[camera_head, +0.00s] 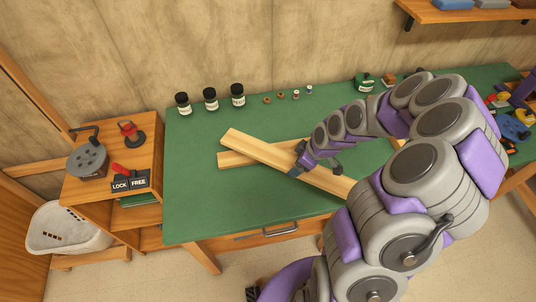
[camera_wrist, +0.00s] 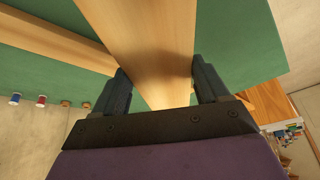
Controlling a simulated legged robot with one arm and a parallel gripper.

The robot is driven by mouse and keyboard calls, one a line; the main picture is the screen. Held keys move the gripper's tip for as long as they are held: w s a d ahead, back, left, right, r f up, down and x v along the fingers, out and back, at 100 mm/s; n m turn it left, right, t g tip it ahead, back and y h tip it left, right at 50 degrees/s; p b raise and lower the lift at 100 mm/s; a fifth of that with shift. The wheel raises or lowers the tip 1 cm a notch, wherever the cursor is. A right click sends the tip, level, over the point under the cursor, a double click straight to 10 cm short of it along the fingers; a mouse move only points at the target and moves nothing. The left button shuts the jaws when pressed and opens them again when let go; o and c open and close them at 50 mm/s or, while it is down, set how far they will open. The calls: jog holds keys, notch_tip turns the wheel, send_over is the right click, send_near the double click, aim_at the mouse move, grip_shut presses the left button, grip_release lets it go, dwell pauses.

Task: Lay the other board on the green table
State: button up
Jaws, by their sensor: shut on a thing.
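A light wooden board (camera_head: 258,150) lies slantwise over the green table (camera_head: 200,205) in the head view, its near end passing behind my arm. My gripper (camera_head: 300,164) is shut on this board near its middle. In the wrist view the held board (camera_wrist: 150,40) runs between the two dark fingers (camera_wrist: 158,88). A second wooden board (camera_head: 236,159) lies on the green table beneath it, crossing at an angle; it also shows in the wrist view (camera_wrist: 50,40). Whether the held board touches the lower one cannot be told.
Three dark jars (camera_head: 210,99) and several small spools stand along the table's back edge. A wooden side stand (camera_head: 95,190) with a LOCK/FREE switch (camera_head: 130,180) is at left. The table's left front is clear. A white basket (camera_head: 65,230) sits on the floor.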

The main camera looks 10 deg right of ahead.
jog(key=s+f+n+g, duration=0.1)
jog(key=s+n, duration=0.1)
jog(key=s+f+n, duration=0.1)
jog(key=f+n, duration=0.1)
jog(key=n, duration=0.1)
jog(key=s+f+n+g, duration=0.1)
jog(key=s+n, duration=0.1)
jog(key=shift+s+a+f+g+y, duration=0.2)
jog(key=shift+s+f+g+y, duration=0.1)
jog(key=shift+f+y, duration=0.1)
jog(key=shift+s+d+f+n, duration=0.15)
jog(key=shift+d+n, duration=0.1)
jog(key=shift+n, duration=0.15)
jog(key=shift+d, duration=0.2)
jog(key=b, duration=0.2)
send_near(262, 175)
jog(key=s, duration=0.1)
jog(key=s+f, duration=0.2)
jog(key=shift+a, duration=0.25)
jog(key=w, duration=0.1)
jog(key=w+a, duration=0.1)
jog(key=w, duration=0.1)
jog(key=shift+a+f, duration=0.2)
jog(key=shift+b+x, duration=0.8)
jog(key=shift+x, duration=1.05)
jog(key=shift+d, duration=0.25)
jog(key=o, duration=1.1)
jog(key=shift+d, duration=0.25)
jog(key=shift+a+r, duration=0.1)
